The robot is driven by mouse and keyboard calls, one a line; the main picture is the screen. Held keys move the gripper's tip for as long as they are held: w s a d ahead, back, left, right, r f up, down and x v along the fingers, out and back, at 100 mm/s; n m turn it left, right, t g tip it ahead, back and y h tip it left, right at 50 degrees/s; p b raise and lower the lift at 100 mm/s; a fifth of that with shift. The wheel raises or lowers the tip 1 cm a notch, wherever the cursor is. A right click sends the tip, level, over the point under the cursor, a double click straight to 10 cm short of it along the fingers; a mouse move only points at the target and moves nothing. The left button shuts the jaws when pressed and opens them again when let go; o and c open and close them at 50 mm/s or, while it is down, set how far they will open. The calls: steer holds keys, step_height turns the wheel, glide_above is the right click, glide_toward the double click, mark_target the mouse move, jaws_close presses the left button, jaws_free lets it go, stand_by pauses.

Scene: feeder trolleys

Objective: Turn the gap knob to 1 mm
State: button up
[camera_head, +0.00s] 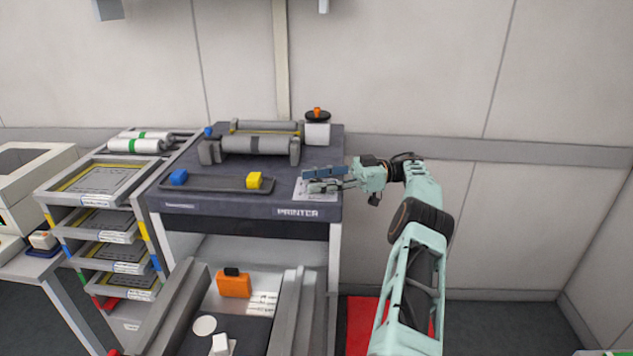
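A round black knob with an orange top (317,114) sits on a white block (317,133) at the back right corner of the trolley marked PRINTER (250,208). It looks like the gap knob; its scale and setting are too small to read. My gripper (318,181) reaches in from the right, low over the front right of the trolley top, in front of and apart from the knob. A dark blue bar (322,172) shows at its fingers; I cannot tell whether it is part of the gripper or a separate thing. The finger opening is unclear.
Grey rollers (250,146) lie left of the knob block. A dark bar (215,184) with blue and yellow blocks lies at the front left. The wall (420,147) stands close behind the trolley.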

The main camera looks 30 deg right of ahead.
mark_target(316, 180)
step_height(316, 180, up, 10)
steer(key=shift+f, duration=0.1)
stand_by(0.6)
stand_by(0.4)
